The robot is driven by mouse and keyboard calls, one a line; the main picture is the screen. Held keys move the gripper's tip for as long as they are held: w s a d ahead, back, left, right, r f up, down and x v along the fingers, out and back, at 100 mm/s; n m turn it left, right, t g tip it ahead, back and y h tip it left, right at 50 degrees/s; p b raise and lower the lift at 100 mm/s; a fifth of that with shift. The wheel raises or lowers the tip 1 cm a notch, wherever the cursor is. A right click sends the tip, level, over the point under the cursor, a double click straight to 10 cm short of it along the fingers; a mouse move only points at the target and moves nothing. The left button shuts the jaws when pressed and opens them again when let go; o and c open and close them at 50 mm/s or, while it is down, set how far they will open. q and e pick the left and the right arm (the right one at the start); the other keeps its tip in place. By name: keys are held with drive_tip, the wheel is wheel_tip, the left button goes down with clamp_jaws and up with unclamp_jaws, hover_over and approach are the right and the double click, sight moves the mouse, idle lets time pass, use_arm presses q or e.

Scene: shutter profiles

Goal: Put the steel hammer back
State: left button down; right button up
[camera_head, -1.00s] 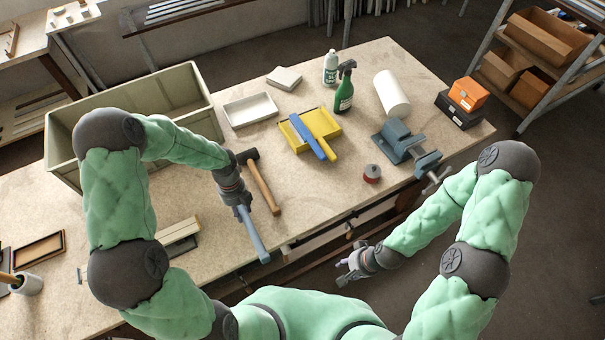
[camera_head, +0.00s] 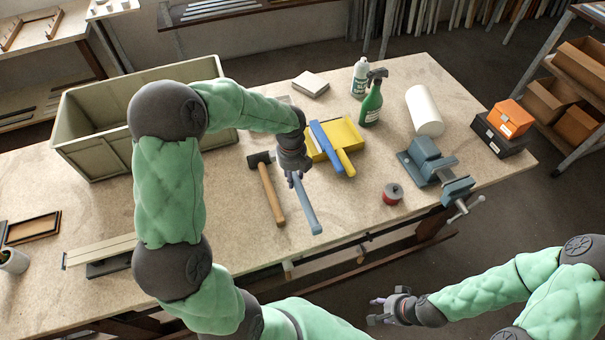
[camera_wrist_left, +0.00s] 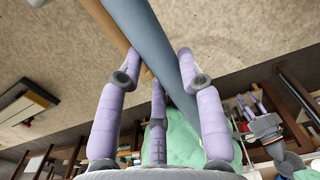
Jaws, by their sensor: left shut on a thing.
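My left gripper (camera_head: 295,179) is shut on a long blue-grey handle (camera_head: 307,208), apparently the steel hammer's. The handle points toward the table's front edge; its other end, where a head would be, is hidden by the gripper and wrist. The left wrist view shows the smooth blue-grey shaft (camera_wrist_left: 150,40) between the purple fingers (camera_wrist_left: 160,100). I cannot tell whether it touches the table. A hammer with a wooden handle and dark head (camera_head: 270,190) lies just left of it. My right gripper (camera_head: 384,310) is empty and open, in front of the table.
A yellow tray (camera_head: 345,133) with a blue and a yellow tool lies close behind the left gripper. A vise (camera_head: 430,165) and red tin (camera_head: 393,193) stand to the right. Bottles, a white roll (camera_head: 424,110) and a large grey-green crate (camera_head: 90,125) stand farther back.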

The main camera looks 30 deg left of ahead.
use_arm(q)
drive_tip(key=w+a+f, duration=0.1)
drive_tip(key=w+f, duration=0.1)
drive_tip(key=w, duration=0.1)
drive_tip(key=w+a+f, duration=0.2)
drive_tip(key=w+f, duration=0.1)
drive_tip(key=w+a+f+b, duration=0.1)
drive_tip(key=w+a+f, duration=0.1)
drive_tip(key=w+f, duration=0.1)
drive_tip(key=shift+w+f, duration=0.1)
drive_tip(key=shift+w, duration=0.4)
drive_tip(key=shift+w+a+f, duration=0.1)
drive_tip(key=shift+w+f, duration=0.05)
drive_tip(key=shift+f, duration=0.15)
drive_tip(key=shift+w+a+f+b, duration=0.15)
drive_tip(key=shift+f+b, duration=0.2)
drive_tip(key=shift+f, duration=1.2)
drive_tip(key=shift+f, duration=0.2)
drive_tip(key=c, duration=0.8)
unclamp_jaws()
